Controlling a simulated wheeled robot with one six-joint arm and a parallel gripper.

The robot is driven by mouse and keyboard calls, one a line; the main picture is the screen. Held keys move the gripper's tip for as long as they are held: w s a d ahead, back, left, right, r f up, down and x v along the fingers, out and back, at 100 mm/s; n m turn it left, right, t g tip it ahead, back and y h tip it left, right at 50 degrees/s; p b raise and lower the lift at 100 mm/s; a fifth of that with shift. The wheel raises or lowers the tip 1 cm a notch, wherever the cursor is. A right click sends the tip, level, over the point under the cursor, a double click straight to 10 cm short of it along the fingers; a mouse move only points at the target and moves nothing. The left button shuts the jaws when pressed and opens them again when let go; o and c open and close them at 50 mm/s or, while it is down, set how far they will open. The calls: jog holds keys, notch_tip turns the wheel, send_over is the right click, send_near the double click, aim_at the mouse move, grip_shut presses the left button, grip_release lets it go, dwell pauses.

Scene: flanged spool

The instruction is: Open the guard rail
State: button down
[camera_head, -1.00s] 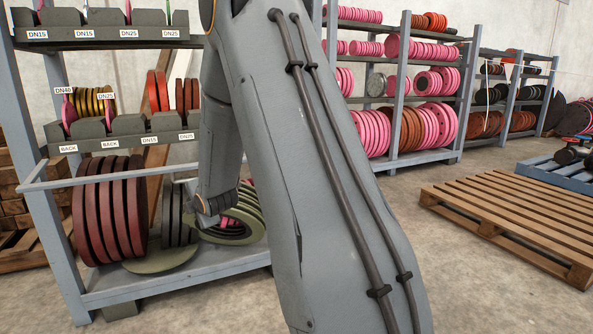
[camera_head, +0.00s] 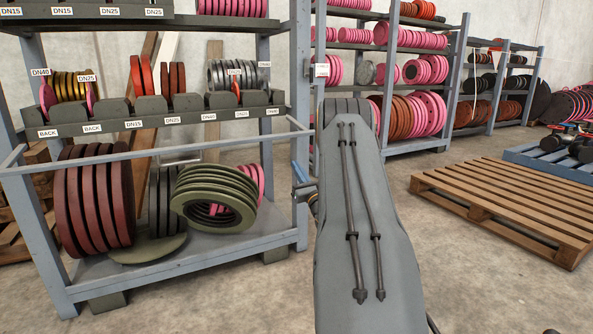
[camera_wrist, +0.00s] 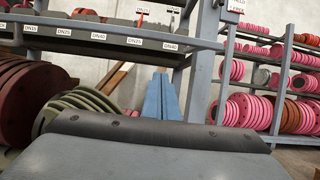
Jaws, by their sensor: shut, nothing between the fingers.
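The guard rail (camera_head: 160,152) is a thin grey bar across the front of the near rack's lower bay. It runs from the left front post to the right front post and looks closed. My gripper (camera_head: 299,172) shows as a bit of blue beside the right front post, mostly hidden by my arm. In the wrist view my gripper's blue fingers (camera_wrist: 160,82) are together and empty, pointing towards the rack near a grey post (camera_wrist: 201,60).
Red discs (camera_head: 92,205), green rings (camera_head: 213,197) and pink ones fill the lower bay behind the rail. A labelled shelf (camera_head: 150,123) sits above. A small box with a red-and-white label (camera_head: 321,70) is on the right post. A wooden pallet (camera_head: 510,200) lies right; floor before the rack is clear.

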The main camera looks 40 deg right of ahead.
jog(key=w+d+r+b, duration=0.1)
jog(key=w+r+b, duration=0.1)
jog(key=w+r, duration=0.3)
jog(key=shift+w+d+r+b, duration=0.15)
jog(key=shift+d+r+b, duration=0.15)
jog(key=shift+r, duration=0.55)
